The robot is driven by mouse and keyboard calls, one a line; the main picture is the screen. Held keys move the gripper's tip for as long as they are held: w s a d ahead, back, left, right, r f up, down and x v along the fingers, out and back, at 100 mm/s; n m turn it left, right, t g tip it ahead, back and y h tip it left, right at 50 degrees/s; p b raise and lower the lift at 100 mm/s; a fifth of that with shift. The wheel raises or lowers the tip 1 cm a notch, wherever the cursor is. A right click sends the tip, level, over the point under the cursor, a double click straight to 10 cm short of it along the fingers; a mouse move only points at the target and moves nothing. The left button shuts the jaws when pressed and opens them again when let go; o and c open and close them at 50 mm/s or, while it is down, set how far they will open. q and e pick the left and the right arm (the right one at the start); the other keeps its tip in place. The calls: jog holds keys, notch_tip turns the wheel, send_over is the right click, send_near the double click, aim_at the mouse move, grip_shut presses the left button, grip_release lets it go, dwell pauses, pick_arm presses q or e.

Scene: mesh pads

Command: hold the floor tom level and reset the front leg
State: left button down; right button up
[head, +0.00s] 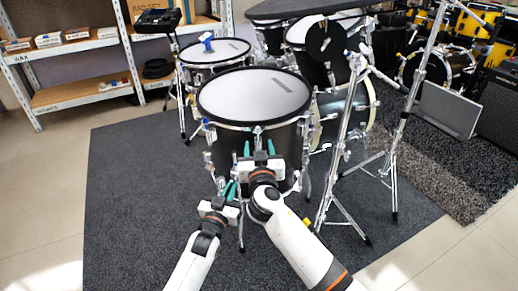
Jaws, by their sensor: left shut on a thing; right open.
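The floor tom (253,96) has a pale round head with a grey strip on it, a black hoop and a dark shell with chrome fittings. It stands at the centre of the head view, and its head looks about level. My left gripper (232,188) is shut at the tom's lower front, apparently on a chrome leg (241,232); the contact is small and partly hidden. My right gripper (259,147) is open, with teal fingers either side of a front chrome fitting. My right arm hides the shell's lower front and whatever is below it.
A chrome stand (345,130) with spread legs stands close on the right. More drums (215,51) stand behind. A dark mat (130,190) is clear at left. Shelves (70,48) line the back left, and a grey panel (449,109) leans at right.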

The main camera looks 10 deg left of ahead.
grip_shut()
dwell(1.3)
